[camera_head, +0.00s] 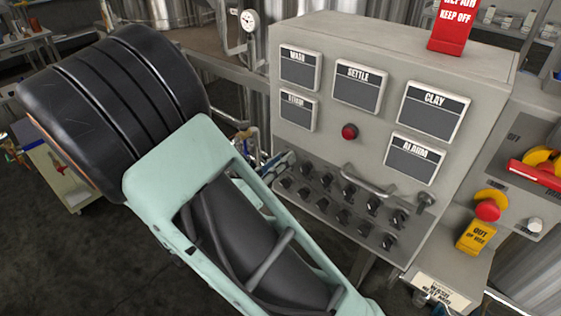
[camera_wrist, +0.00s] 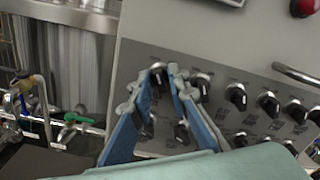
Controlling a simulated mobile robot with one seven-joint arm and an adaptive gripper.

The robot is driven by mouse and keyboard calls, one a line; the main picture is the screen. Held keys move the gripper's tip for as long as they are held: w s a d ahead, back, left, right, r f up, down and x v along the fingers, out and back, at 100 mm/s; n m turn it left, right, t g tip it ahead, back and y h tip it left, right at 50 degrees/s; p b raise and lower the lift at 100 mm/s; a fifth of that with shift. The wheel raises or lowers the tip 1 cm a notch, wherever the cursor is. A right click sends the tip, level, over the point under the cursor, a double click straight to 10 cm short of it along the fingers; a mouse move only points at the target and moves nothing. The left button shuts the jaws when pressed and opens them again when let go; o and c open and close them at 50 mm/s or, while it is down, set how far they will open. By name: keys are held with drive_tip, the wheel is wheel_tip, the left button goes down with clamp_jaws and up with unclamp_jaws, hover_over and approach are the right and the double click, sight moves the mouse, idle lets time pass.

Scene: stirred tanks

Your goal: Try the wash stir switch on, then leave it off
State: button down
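The switch panel (camera_head: 335,195) on the grey cabinet carries two rows of black rotary switches. Their labels are too small to read, so I cannot tell which one is wash stir. My gripper (camera_wrist: 163,78) has its blue fingers apart, with the upper-left switch (camera_wrist: 157,72) between the tips. I cannot tell whether either finger touches it. The adjacent upper switch (camera_wrist: 202,83) is just right of the right finger. Two lower-row switches show partly between and behind the fingers. In the head view my gripper (camera_head: 284,160) is at the panel's left end, mostly behind my arm.
A metal handle (camera_head: 368,185) sticks out above the switches. A red button (camera_head: 349,132) sits between the label plates. A red keep-off sign (camera_head: 452,25) tops the cabinet. A yellow out-of-use tag (camera_head: 476,237) hangs at right. Pipes with a green-handled valve (camera_wrist: 78,120) are left of the cabinet.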

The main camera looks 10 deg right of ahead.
drive_tip(key=shift+m, duration=0.4)
drive_tip(key=m+b, duration=0.4)
drive_tip(key=m, duration=0.6)
drive_tip(key=shift+s+f+m, duration=0.1)
drive_tip(key=shift+m, duration=0.6)
drive_tip(key=c, duration=2.1)
unclamp_jaws()
